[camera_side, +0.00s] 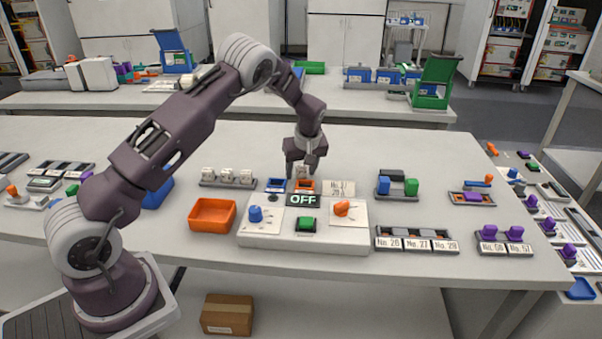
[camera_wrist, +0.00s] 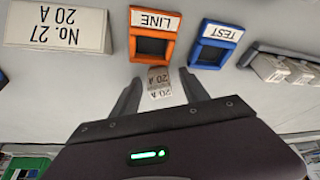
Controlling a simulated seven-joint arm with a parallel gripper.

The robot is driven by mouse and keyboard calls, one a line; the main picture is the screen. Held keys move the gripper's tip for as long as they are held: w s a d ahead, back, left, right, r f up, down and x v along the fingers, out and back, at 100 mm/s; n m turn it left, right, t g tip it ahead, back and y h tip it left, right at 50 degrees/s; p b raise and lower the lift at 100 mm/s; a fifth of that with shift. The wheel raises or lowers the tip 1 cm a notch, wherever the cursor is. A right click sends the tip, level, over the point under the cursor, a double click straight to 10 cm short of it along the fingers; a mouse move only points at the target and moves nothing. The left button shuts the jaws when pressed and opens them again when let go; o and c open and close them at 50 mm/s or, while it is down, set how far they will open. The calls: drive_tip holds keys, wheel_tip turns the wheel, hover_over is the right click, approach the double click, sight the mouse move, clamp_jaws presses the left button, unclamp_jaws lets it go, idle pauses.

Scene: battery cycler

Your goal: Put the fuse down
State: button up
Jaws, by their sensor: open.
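The fuse (camera_wrist: 158,84) is a small pale block marked 20 A. In the wrist view it sits between the two fingers of my gripper (camera_wrist: 160,79), with a visible gap on each side. In the side view my gripper (camera_side: 303,168) is low over the table, just behind the orange LINE holder (camera_side: 304,186), and largely hides the fuse. My gripper is open. The LINE holder also shows in the wrist view (camera_wrist: 153,40), with a dark, empty-looking opening. I cannot tell for certain whether the fuse's underside touches the table.
The blue TEST holder (camera_side: 276,184) stands beside the LINE holder. A card marked No. 27 20 A (camera_side: 340,188) is on the other side. A rack with several pale fuses (camera_side: 227,177) and an orange tray (camera_side: 212,214) are to the left. The console (camera_side: 303,228) reads OFF.

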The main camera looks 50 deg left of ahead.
sight(300, 166)
clamp_jaws()
wheel_tip(300, 166, up, 10)
drive_tip(key=shift+f, duration=0.2)
drive_tip(key=shift+r, duration=0.25)
drive_tip(key=s+n+g, duration=0.5)
drive_tip(key=s+n, duration=0.8)
drive_tip(key=s, duration=1.4)
drive_tip(key=shift+h, duration=0.4)
drive_tip(key=f, duration=0.6)
drive_tip(key=s+f, duration=0.1)
drive_tip(key=f, duration=0.2)
drive_tip(key=shift+d+f, duration=0.15)
drive_tip(key=shift+d, duration=0.05)
